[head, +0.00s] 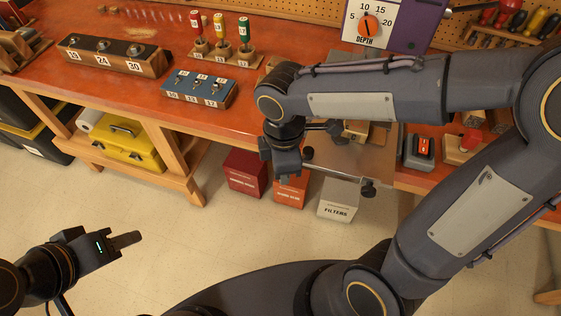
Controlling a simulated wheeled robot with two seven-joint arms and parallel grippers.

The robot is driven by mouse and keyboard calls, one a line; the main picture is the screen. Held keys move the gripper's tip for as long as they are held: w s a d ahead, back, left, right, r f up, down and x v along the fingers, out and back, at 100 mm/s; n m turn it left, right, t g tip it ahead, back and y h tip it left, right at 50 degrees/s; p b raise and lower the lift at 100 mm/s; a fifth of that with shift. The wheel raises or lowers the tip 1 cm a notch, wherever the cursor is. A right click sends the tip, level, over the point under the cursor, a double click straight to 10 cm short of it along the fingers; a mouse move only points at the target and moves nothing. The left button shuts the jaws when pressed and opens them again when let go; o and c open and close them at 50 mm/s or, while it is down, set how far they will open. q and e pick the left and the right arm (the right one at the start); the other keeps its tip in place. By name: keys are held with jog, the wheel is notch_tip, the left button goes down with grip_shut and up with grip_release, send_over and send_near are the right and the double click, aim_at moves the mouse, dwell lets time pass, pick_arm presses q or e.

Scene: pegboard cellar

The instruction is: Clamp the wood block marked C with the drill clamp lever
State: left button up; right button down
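The drill's purple and white body (392,22) with an orange depth dial stands at the back of the bench. A grey metal plate (377,168) lies below it, at the front of the bench. A light wood piece (356,130) shows partly behind my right arm; I cannot read a letter C on it. A metal rod with dark knobs (340,173) crosses the plate's front; it may be the clamp lever. My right gripper (288,172) points down at the rod's left end; its fingers are unclear. My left gripper (124,240) is over the floor at lower left, away from the bench.
A wood holder (115,56) and a blue block (198,88) sit on the bench, with colored-handled tools (220,30) behind. A red-buttoned switch box (419,151) is at right. Bins (340,199) and a yellow toolbox (128,146) are below.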

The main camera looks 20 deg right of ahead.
jog(key=shift+d, duration=0.1)
dwell(0.3)
jog(key=c, duration=1.3)
grip_release()
jog(key=shift+s, duration=0.1)
notch_tip(320, 180, up, 8)
jog(key=shift+f, duration=0.1)
jog(key=s+d+f+m+t+y, duration=0.2)
jog(key=s+d+m, duration=0.2)
jog(key=m, duration=0.5)
jog(key=s+d+f+m+t+y, duration=0.1)
jog(key=s+d+m+t, duration=0.2)
jog(key=m, duration=0.6)
jog(key=shift+s+d+f+t+y, duration=0.35)
jog(key=shift+s+d, duration=0.5)
jog(key=shift+d, duration=0.4)
